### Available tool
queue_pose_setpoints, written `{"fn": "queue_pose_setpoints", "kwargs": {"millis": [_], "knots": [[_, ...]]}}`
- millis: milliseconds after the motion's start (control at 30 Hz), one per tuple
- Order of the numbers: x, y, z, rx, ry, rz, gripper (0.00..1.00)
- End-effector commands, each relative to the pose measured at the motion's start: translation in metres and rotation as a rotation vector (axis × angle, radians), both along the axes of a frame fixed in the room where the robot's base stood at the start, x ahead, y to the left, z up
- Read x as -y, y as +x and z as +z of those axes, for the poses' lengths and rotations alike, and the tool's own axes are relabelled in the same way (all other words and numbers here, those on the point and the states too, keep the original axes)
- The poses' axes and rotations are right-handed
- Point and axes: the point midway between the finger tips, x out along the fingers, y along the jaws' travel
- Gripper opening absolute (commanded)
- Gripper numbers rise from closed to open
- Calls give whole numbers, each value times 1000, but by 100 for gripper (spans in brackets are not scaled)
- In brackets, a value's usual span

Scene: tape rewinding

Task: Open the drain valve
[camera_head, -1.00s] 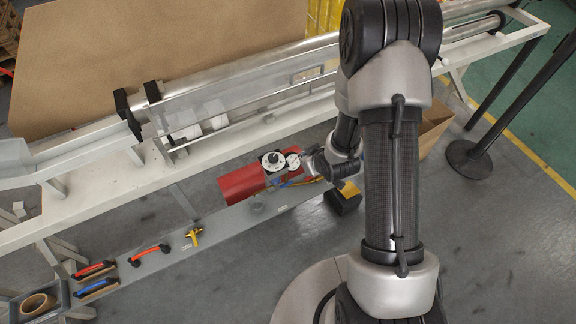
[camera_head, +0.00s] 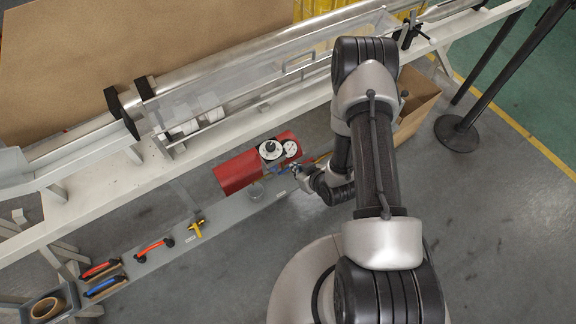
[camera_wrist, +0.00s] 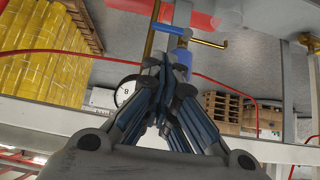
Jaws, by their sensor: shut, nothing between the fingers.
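A red tank unit (camera_head: 236,173) with a white gauge (camera_head: 290,148) and a black knob (camera_head: 271,147) sits on the grey shelf. My gripper (camera_head: 298,170) is at the right end of this unit, beside a small blue part low under the gauge. In the wrist view, my gripper (camera_wrist: 165,98) has its fingers together and empty. Just past the fingertips is what appears to be the drain valve (camera_wrist: 183,56), with a blue body and brass pipe, and a brass side lever (camera_wrist: 212,43). The fingers partly cover the gauge (camera_wrist: 124,93). Whether the fingers touch the valve, I cannot tell.
A grey shelf (camera_head: 222,214) holds a yellow tool (camera_head: 196,228), orange and blue-handled tools, and a tape roll (camera_head: 47,308). A white frame beam (camera_head: 80,205) runs above it. A cardboard box (camera_head: 415,100) and a black post base (camera_head: 457,133) stand to the right.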

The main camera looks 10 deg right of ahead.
Motion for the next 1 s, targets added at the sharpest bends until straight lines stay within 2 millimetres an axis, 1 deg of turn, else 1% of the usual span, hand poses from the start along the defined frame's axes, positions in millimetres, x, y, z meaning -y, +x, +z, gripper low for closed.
{"fn": "queue_pose_setpoints", "kwargs": {"millis": [167, 400, 600, 733, 1000], "knots": [[-5, 13, -15, 2, -2, 4, 0], [-15, 43, -48, 1, 0, 4, 0], [-20, 60, -65, 0, -1, 1, 0], [-22, 65, -70, -1, -1, 1, 0], [-22, 66, -70, -1, 0, 0, 0]]}}
